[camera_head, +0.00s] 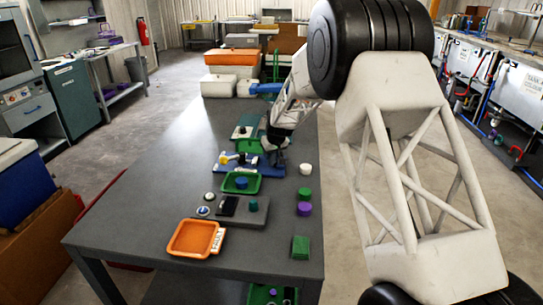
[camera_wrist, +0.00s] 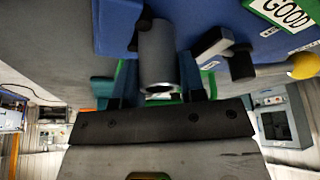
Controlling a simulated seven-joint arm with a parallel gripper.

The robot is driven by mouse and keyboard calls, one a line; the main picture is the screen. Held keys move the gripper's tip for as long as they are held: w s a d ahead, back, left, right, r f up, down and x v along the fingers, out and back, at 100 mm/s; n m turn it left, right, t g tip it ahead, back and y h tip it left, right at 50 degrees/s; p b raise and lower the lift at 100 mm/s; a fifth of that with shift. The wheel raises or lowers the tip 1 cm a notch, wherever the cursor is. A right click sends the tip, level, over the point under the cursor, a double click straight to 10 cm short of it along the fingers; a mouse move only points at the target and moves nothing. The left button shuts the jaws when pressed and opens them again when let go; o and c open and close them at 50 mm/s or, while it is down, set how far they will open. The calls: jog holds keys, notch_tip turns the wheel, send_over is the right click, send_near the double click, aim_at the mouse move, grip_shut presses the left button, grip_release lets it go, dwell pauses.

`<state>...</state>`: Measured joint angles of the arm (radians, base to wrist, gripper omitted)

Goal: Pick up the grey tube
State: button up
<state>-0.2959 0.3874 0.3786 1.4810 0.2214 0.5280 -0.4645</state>
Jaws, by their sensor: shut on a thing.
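The grey tube (camera_wrist: 157,52) is in the wrist view, a hollow cylinder with its open end toward the camera. It sits between the fingers of my gripper (camera_wrist: 160,82), which is shut on it. The tube overlaps a blue board (camera_wrist: 120,28) with a "GOOD" label in this view; I cannot tell whether they touch. In the head view my gripper (camera_head: 274,147) is over the blue board's right part (camera_head: 264,170), and the tube cannot be made out there.
A black hooked part (camera_wrist: 238,60) and a yellow-ended part (camera_wrist: 304,66) are right of the tube. White, green and purple pieces stand along the table's right side. The table's left is clear.

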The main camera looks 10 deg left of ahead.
jog(key=shift+r, duration=0.7)
notch_tip(320, 180, up, 2)
jog(key=shift+s, duration=0.1)
jog(key=s+d, duration=0.2)
jog(key=s, duration=0.5)
jog(key=s+d+r, duration=0.1)
jog(key=s+d, duration=0.1)
jog(key=s, duration=0.6)
jog(key=shift+d+r, duration=0.15)
jog(key=shift+d, duration=0.25)
jog(key=shift+w, duration=0.1)
notch_tip(320, 180, up, 3)
jog(key=n, duration=0.1)
send_over(273, 166)
jog(key=w+a+n, duration=0.1)
jog(key=w+a, duration=0.1)
jog(key=w, duration=0.6)
jog(key=w+a+r+n+y, duration=0.1)
jog(key=w+a, duration=0.1)
jog(key=w, duration=0.6)
jog(key=shift+w+g, duration=0.4)
jog(key=shift+r, duration=0.1)
